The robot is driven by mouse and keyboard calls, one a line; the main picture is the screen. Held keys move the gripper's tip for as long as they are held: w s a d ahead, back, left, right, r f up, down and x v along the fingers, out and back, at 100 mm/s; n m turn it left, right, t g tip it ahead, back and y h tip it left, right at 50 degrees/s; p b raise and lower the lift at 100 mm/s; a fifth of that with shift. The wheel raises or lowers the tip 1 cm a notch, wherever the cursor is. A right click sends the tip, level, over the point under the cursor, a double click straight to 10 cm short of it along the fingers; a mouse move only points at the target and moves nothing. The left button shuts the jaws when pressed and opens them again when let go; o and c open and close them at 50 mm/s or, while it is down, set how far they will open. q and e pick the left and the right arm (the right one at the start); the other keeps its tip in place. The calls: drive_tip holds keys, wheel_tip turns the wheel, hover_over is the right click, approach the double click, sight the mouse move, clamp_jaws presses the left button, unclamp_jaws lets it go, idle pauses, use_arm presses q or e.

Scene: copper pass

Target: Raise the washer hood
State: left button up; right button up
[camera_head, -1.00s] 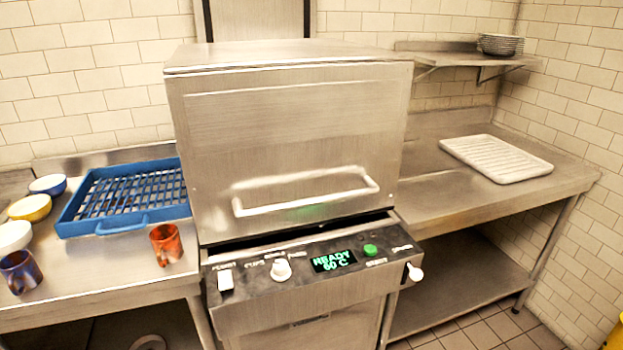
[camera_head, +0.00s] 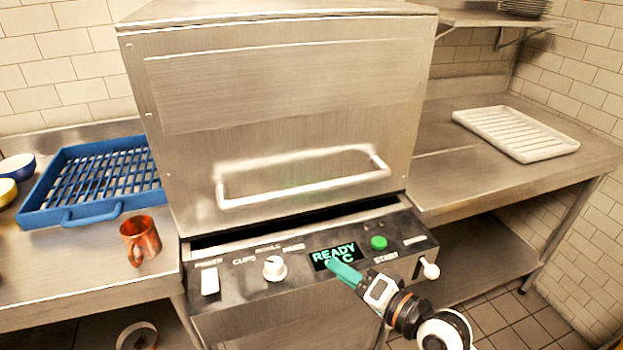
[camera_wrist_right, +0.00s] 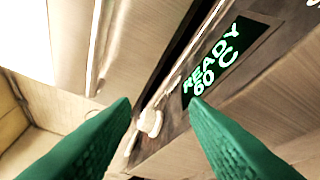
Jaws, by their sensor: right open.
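The washer hood (camera_head: 270,110) is a large brushed-steel box. Its lower edge sits just above the control panel (camera_head: 235,285), with a dark gap between them. A pale bar handle (camera_head: 303,185) runs across the lower front of the hood. My right gripper (camera_head: 335,268), with green fingers, is in front of the panel's display, below the handle and apart from it. In the right wrist view its two fingers (camera_wrist_right: 160,100) are spread with nothing between them, facing the panel and its display (camera_wrist_right: 222,62). My left gripper is not in view.
A blue rack (camera_head: 100,180) and an orange mug (camera_head: 140,240) stand on the left counter, with bowls at the edge. A white ribbed tray (camera_head: 515,133) lies on the right counter. A knob (camera_head: 274,268), a green button (camera_head: 378,243) and a lever (camera_head: 428,268) stick out of the panel.

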sight(322, 192)
drive_tip(key=w+d+r+m+t+y, duration=0.2)
drive_tip(key=w+r+m+t, duration=0.1)
drive_tip(key=w+r+m, duration=0.4)
drive_tip(key=w+a+r+n+p, duration=0.1)
drive_tip(key=w+a+r+n, duration=0.1)
drive_tip(key=w+a, duration=0.6)
drive_tip(key=shift+r+p, duration=0.4)
drive_tip(key=shift+r, duration=0.1)
drive_tip(key=shift+s, duration=0.1)
drive_tip(key=shift+c, duration=0.4)
clamp_jaws()
